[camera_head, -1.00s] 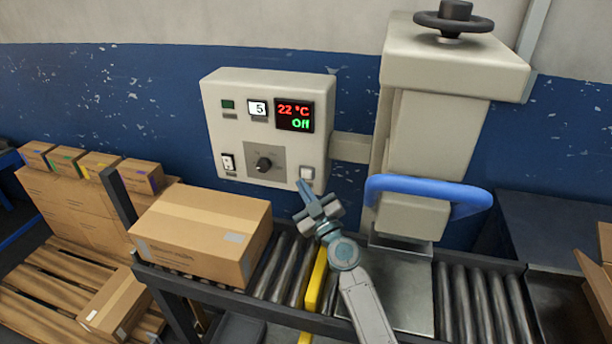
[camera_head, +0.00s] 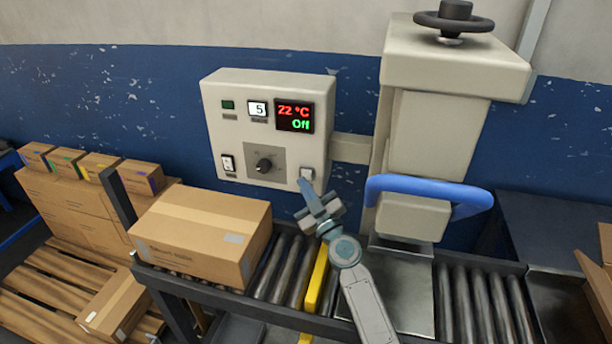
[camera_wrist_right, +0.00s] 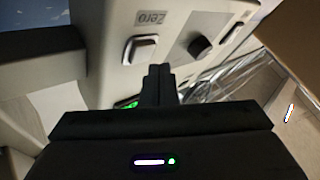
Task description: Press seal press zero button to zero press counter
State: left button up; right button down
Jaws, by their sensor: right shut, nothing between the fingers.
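The seal press control box (camera_head: 222,140) is mounted by the blue wall. The white zero button (camera_head: 307,173) sits at its lower right corner; in the right wrist view the button (camera_wrist_right: 140,48) is beside a "Zero" label (camera_wrist_right: 152,18). The press counter (camera_head: 257,108) reads 5. My right gripper (camera_head: 304,187) is shut and empty, its tips just below the button in the head view. In the wrist view the fingertips (camera_wrist_right: 159,70) are close to the button; I cannot tell whether they touch it. My left gripper is not in view.
A dark knob (camera_head: 264,165) and a rocker switch (camera_head: 228,162) are on the same panel. The display (camera_head: 294,116) reads 22 °C and Off. The press's blue handle (camera_head: 428,190) is to the right. A cardboard box (camera_head: 200,235) lies on the roller conveyor.

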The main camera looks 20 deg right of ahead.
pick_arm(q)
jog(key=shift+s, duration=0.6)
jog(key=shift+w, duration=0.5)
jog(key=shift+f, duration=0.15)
pick_arm(e)
jog(key=shift+w+d, duration=0.1)
pick_arm(q)
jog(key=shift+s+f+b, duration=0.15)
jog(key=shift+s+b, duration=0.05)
jog(key=shift+b, duration=0.1)
pick_arm(e)
jog(key=shift+w+d, duration=0.15)
jog(key=shift+w, duration=0.15)
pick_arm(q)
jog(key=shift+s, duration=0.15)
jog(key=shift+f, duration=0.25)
pick_arm(e)
jog(key=shift+w+d, duration=0.25)
jog(key=shift+w, duration=0.05)
jog(key=shift+s+a, duration=0.5)
jog(key=shift+s, duration=0.2)
